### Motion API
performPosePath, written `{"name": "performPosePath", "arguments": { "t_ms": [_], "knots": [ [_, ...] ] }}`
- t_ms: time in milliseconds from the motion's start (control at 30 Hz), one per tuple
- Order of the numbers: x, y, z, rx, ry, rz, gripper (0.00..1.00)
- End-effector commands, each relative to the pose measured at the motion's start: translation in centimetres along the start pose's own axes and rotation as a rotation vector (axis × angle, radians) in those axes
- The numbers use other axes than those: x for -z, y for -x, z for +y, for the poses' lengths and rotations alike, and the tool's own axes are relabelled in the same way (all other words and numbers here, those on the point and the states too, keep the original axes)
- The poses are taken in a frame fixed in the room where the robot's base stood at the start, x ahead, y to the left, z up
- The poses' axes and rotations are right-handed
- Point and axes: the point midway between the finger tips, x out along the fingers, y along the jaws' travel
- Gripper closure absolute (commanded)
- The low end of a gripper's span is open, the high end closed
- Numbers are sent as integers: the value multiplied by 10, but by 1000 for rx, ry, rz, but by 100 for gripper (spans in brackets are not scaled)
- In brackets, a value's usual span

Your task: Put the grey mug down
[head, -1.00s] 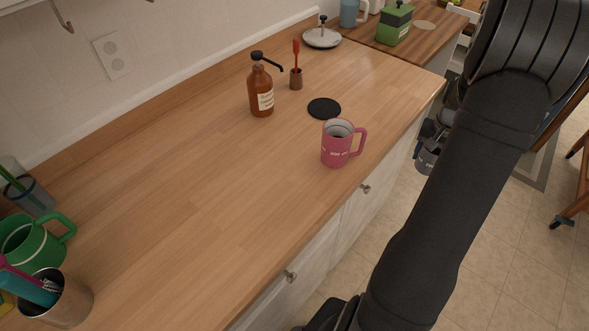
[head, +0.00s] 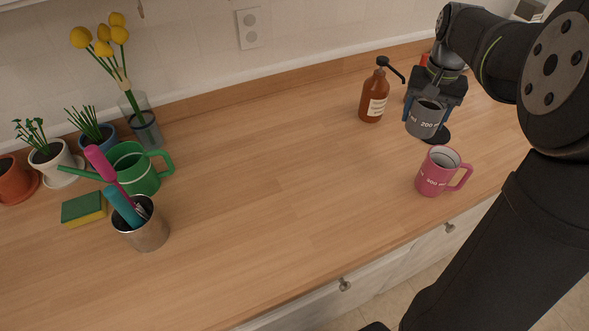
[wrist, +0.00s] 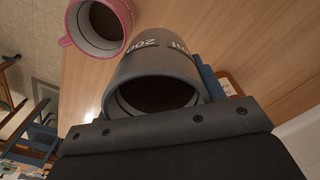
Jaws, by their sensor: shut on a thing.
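The grey mug (head: 424,120) is upright in my gripper (head: 426,110) at the right of the head view. My gripper is shut on the mug, with a blue finger at its side. In the wrist view the grey mug (wrist: 158,75) fills the middle, with dark contents or a dark inside.
A pink mug (head: 437,172) stands close by, nearer the counter's front edge. A brown pump bottle (head: 373,97) stands to the left. The middle of the wooden counter (head: 270,170) is clear. A metal cup (head: 146,232) and green watering can (head: 136,168) stand far left.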

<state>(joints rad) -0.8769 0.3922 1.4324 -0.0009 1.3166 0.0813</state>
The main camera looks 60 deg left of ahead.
Motion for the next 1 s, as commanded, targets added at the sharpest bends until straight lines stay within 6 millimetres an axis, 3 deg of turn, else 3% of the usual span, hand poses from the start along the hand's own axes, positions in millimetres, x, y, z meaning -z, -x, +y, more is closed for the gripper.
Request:
{"name": "performPosePath", "arguments": {
  "t_ms": [33, 200, 500, 767, 1000],
  "knots": [
    [-10, 0, -20, 0, 39, 1, 74],
    [-48, -7, -71, 0, 156, 1, 74],
    [-113, -19, -126, 0, 329, 2, 74],
    [-135, -26, -144, 0, 384, 1, 74],
    [-140, -51, -185, -1, 391, -2, 74]
  ]
}}
